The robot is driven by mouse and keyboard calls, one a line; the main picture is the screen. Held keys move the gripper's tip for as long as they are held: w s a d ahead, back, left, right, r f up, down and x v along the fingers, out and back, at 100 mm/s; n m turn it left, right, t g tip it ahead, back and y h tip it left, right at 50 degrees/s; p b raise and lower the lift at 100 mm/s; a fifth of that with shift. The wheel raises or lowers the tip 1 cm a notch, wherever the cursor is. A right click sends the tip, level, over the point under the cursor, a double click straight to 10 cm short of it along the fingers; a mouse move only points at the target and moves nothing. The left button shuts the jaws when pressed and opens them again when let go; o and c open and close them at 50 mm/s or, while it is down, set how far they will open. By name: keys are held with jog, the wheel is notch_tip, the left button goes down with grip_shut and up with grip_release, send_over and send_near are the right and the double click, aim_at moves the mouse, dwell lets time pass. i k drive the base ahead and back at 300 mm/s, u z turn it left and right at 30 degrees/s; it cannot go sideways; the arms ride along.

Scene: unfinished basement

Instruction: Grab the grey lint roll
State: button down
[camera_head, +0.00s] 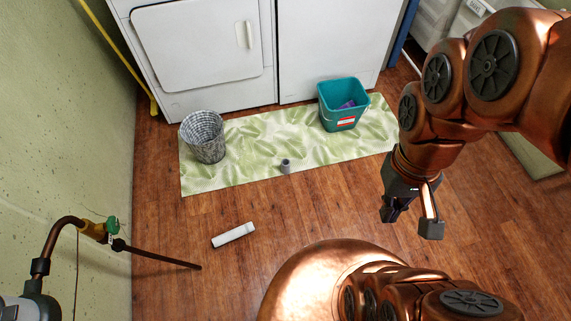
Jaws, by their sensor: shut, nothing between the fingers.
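A small grey roll (286,166), which looks like the grey lint roll, stands upright near the front edge of the green leaf-patterned mat (240,141). My gripper (411,219) hangs above the wood floor to the right of the roll and nearer to me. It points down, is shut and holds nothing. It is well apart from the roll, and nothing covers the roll in this view.
A white cylinder (233,235) lies on the floor before the mat. A patterned grey basket (203,137) and a teal bucket (343,104) stand on the mat. White appliances (200,50) line the back. A pipe with a green-handled valve (111,225) juts out at left.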

aim_at(286, 162)
jog(key=u, duration=0.25)
jog(key=i, duration=1.05)
jog(key=u, duration=0.95)
